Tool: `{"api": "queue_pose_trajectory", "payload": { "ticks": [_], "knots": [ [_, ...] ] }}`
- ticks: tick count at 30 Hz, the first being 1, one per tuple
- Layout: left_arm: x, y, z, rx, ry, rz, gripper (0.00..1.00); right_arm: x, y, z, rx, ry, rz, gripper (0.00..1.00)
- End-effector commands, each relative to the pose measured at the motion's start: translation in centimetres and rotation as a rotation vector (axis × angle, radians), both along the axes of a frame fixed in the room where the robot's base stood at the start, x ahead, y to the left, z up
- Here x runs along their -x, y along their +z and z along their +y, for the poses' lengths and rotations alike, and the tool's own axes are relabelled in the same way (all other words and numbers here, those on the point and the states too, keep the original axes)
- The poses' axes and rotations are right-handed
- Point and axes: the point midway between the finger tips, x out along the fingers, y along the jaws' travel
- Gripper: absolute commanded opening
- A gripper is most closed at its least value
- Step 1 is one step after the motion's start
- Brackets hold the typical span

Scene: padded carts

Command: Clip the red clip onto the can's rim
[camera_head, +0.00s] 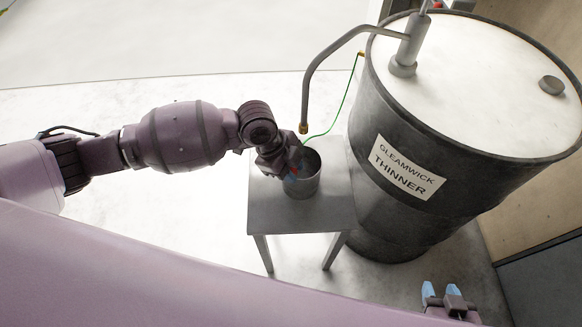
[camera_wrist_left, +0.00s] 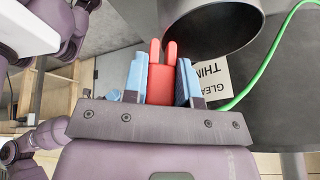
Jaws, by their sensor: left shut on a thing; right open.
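The grey metal can (camera_head: 311,183) stands upright and open on a small grey table. My left gripper (camera_head: 288,174) is at the can's left side, close to its rim, and partly hides it. The red clip (camera_wrist_left: 161,82) is held between the blue fingertips of my left gripper (camera_wrist_left: 160,85), its two prongs pointing away from the gripper. In the left wrist view the can's dark mouth (camera_wrist_left: 208,25) is just beyond the prongs. I cannot tell whether the prongs touch the rim. My right gripper (camera_head: 441,290) is open and empty at the lower right.
A large dark drum (camera_head: 365,105) labelled "Gleamwick Thinner" stands right of the small table (camera_head: 272,217). Its bent grey pipe (camera_head: 308,82) hangs over the table near my left gripper. A green cable (camera_head: 345,99) runs from the drum's top down towards the can. Open floor lies left.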

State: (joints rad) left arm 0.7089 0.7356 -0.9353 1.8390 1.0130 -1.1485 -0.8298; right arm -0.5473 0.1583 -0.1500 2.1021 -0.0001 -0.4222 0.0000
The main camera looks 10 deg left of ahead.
Motion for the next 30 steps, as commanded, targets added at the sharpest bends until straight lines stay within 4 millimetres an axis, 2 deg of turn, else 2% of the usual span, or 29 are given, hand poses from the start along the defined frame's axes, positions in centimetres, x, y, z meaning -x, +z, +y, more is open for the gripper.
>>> {"api": "queue_pose_trajectory", "payload": {
  "ticks": [30],
  "knots": [
    [0.03, -0.01, -0.02, 0.000, 0.000, 0.000, 0.03, -0.29, 0.47, 0.31, -0.010, -0.008, -0.010, 0.43]
  ]
}}
